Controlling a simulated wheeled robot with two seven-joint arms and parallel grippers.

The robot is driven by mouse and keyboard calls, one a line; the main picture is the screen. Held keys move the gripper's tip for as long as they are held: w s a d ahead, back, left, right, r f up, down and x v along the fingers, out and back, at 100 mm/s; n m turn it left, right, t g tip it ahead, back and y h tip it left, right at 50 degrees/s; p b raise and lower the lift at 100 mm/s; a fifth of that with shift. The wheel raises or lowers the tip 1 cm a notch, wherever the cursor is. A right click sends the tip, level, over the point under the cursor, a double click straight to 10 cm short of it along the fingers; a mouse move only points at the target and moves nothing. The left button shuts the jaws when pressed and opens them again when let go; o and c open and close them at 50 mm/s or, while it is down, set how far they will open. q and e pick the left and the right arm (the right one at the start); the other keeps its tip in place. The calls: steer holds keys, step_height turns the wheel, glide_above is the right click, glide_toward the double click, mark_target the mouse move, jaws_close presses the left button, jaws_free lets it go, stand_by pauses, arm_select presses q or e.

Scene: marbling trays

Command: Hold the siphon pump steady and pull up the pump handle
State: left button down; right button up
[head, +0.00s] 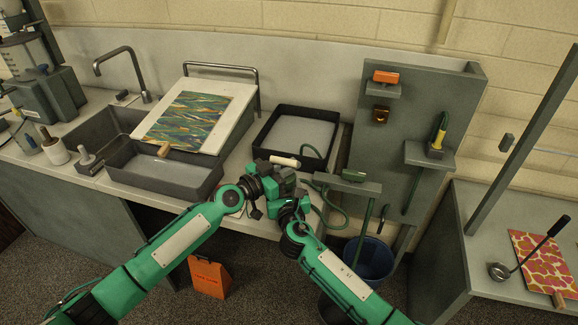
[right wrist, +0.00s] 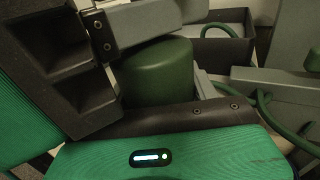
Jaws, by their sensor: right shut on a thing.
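The siphon pump's green body (right wrist: 155,75) stands upright in the right wrist view, and its top end shows. In the head view it is mostly hidden behind my grippers. A cream bar (head: 284,161), which looks like the pump handle, lies across just above them. My left gripper (head: 274,176) is at the pump, close below the cream bar; its fingertips are too hidden to tell open from shut. In the right wrist view a grey finger of it crosses above the green body. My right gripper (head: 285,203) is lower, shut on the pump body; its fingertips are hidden.
A green hose (head: 338,187) loops right of the pump, near a blue bucket (head: 369,262) on the floor. A black tray (head: 333,148) stands behind the pump. A grey tray (head: 165,178) and marbled sheet are left. A grey panel (head: 425,105) rises at right.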

arm_select(q)
steer(key=shift+r, duration=0.1)
steer(key=shift+r, duration=2.8)
steer(key=c, duration=1.5)
jaws_free()
steer(key=shift+f, duration=0.1)
steer(key=shift+a, duration=0.1)
steer(key=v, duration=1.2)
